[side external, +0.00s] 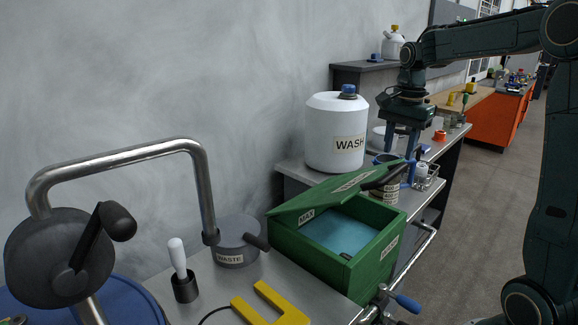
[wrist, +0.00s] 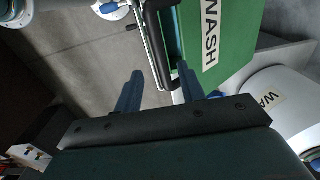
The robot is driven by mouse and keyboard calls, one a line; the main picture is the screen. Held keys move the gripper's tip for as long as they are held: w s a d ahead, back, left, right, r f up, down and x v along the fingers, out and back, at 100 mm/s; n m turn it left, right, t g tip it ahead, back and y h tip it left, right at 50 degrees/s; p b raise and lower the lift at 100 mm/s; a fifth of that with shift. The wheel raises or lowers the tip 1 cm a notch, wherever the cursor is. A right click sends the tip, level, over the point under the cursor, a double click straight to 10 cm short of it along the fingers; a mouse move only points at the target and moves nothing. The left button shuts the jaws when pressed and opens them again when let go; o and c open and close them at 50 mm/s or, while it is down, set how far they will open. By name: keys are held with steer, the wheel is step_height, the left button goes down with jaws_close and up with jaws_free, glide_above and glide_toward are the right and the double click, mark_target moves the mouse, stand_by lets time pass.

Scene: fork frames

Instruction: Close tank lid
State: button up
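The green tank (side external: 365,273) stands on the bench with pale blue liquid (side external: 335,232) showing inside. Its green lid (side external: 330,198) is tilted up, partly open. My gripper (side external: 402,178) points down at the handle. Its blue fingers (wrist: 157,80) are apart, with the handle's near end between them, closer to the right finger. I cannot tell whether they touch it.
A white WASH canister (side external: 335,135) stands behind the tank. A grey WASTE pot (side external: 237,245), a bent metal pipe (side external: 200,170) and a yellow U-shaped piece (side external: 272,308) are to the left. A blue-handled valve (side external: 405,302) is at the bench's front edge. The floor aisle at right is clear.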

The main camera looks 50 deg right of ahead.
mark_target(394, 170)
steer(key=shift+w+f, duration=0.15)
steer(key=shift+f, duration=2.6)
steer(key=shift+c, duration=0.2)
jaws_close()
